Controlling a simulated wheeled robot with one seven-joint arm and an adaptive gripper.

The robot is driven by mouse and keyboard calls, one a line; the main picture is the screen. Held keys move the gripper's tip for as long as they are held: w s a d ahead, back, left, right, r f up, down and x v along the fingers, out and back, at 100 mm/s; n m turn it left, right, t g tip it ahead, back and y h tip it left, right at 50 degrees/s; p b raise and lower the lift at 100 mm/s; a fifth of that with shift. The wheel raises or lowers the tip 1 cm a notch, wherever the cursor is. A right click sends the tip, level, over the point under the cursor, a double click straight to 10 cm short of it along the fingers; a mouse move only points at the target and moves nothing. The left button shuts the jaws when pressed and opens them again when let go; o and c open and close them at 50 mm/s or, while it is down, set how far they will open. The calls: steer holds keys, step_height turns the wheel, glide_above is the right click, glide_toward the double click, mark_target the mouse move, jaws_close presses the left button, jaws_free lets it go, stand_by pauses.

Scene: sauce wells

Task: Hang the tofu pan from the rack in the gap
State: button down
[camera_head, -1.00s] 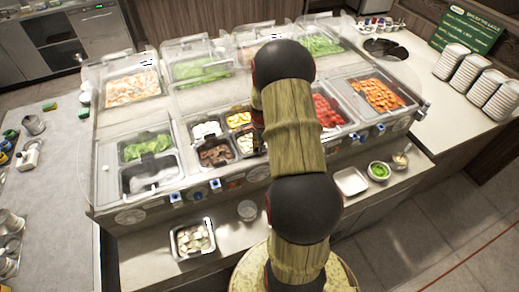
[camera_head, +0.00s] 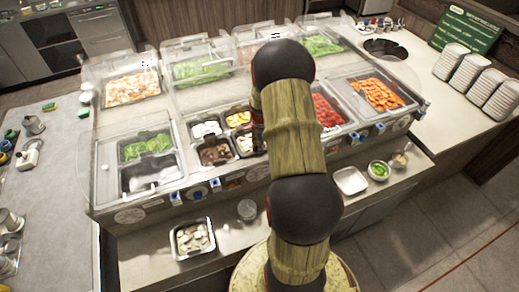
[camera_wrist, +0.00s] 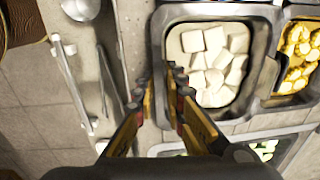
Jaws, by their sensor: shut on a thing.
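The tofu pan (camera_wrist: 254,83) is a grey metal pan of white cubes in the wrist view. My gripper (camera_wrist: 172,75) is shut on its left wall, with the fingertips at the rim. The pan looks about level in that view. A pan of pale pieces (camera_head: 247,144) shows beside my arm in the head view, partly covered; it may be the same pan. The rack (camera_head: 185,172) of small pans runs along the front of the counter. I cannot tell whether the tofu pan touches the rack.
A pan of yellow pieces (camera_wrist: 301,57) is right of the tofu pan. Clear covers (camera_head: 125,122) stand over the wells. A tray of pale pieces (camera_head: 192,238) and white dish (camera_head: 350,180) stand on the front shelf.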

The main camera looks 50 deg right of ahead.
steer(key=shift+s+a+f, duration=0.35)
steer(key=shift+a+f, duration=0.1)
steer(key=shift+f, duration=0.3)
steer(key=c, duration=2)
jaws_free()
steer(key=shift+o, duration=1.2)
steer(key=shift+w+d, duration=0.2)
steer(key=shift+w, duration=0.2)
steer(key=shift+s+r, duration=0.1)
steer(key=shift+r, duration=0.05)
steer(key=shift+d+r, duration=0.1)
steer(key=shift+r, duration=0.45)
steer(key=r, duration=0.6)
steer(key=shift+s+a+r, duration=0.2)
steer(key=shift+r, duration=0.2)
